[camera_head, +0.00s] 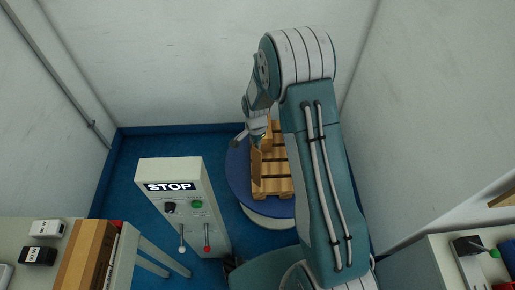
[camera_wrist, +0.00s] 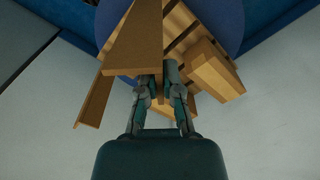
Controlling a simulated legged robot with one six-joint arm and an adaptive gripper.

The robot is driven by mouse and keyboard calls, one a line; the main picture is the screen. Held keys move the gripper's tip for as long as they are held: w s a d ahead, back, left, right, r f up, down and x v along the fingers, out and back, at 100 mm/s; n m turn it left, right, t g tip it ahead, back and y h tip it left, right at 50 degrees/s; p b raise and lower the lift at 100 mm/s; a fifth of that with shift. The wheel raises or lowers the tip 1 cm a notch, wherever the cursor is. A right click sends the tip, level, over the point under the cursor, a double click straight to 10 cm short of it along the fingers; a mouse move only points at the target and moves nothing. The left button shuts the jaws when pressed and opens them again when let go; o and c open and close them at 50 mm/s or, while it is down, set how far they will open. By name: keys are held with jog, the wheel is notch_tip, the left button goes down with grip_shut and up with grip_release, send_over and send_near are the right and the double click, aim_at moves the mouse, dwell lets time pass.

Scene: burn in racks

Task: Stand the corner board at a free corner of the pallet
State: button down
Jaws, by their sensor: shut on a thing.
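A tan corner board (camera_wrist: 136,42) is in the jaws of my gripper (camera_wrist: 161,82) in the wrist view. Its wide face spreads up and left of the fingers, and a narrow edge shows between them. The wooden pallet (camera_head: 275,175) lies on a round blue turntable (camera_head: 236,180) in the head view. My gripper (camera_head: 258,132) is over the pallet's far left end there, shut on the board. The wrist view shows pallet slats behind the board. Whether the board's foot touches anything is hidden.
Other tan upright pieces show in the wrist view, left (camera_wrist: 95,100) and right (camera_wrist: 215,72) of the fingers. A STOP control box (camera_head: 172,188) stands left of the turntable. Benches stand at lower left (camera_head: 30,232) and lower right (camera_head: 440,255). Walls close in behind.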

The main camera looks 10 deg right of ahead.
aim_at(260, 165)
jog(key=f, duration=0.1)
jog(key=w+f, duration=0.1)
jog(key=f, duration=0.3)
jog(key=shift+w+d, duration=0.35)
jog(key=shift+d, duration=0.05)
jog(key=shift+f, duration=0.1)
jog(key=c, duration=0.8)
grip_release()
